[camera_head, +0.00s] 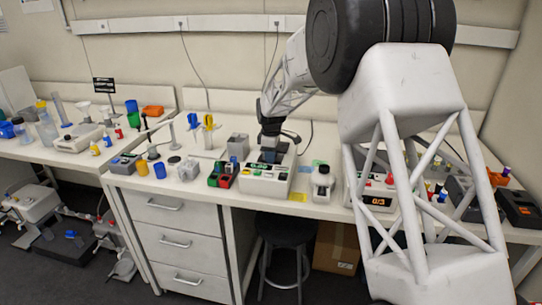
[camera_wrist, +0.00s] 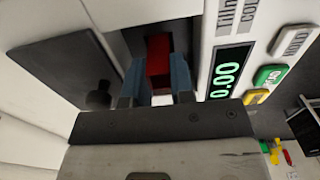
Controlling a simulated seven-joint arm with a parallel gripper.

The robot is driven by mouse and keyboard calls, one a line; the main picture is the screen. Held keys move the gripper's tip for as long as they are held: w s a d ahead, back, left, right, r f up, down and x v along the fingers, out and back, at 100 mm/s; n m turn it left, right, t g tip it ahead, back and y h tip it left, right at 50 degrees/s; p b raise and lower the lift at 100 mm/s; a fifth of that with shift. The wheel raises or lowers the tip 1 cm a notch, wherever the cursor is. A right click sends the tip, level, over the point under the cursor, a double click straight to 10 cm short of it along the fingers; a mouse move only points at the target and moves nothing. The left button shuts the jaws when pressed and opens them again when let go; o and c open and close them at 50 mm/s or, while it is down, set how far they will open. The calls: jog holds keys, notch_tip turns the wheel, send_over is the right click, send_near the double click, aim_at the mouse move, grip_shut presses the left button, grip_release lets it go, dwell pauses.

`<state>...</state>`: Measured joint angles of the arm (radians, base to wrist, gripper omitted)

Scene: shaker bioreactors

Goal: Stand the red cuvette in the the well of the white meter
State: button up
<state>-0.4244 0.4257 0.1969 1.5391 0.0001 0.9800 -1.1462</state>
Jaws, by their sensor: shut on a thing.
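The red cuvette (camera_wrist: 158,62) is between the two blue fingers of my gripper (camera_wrist: 157,78) in the wrist view, and the gripper is shut on it. The cuvette's far end is over or in a dark recess in the white meter (camera_wrist: 206,50); I cannot tell how deep it reaches. The meter's green display (camera_wrist: 228,72) reads 0.00. In the head view my gripper (camera_head: 270,152) is directly above the white meter (camera_head: 258,184), and the cuvette cannot be made out there.
In the wrist view a dark flat plate (camera_wrist: 65,62) with a knob lies left of the recess. In the head view a green and red rack (camera_head: 222,176) stands left of the meter. A grey block (camera_head: 238,144) is behind.

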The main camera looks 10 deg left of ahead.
jog(key=shift+f, duration=0.85)
dwell(0.3)
jog(key=o, duration=0.8)
jog(key=shift+r, duration=3.5)
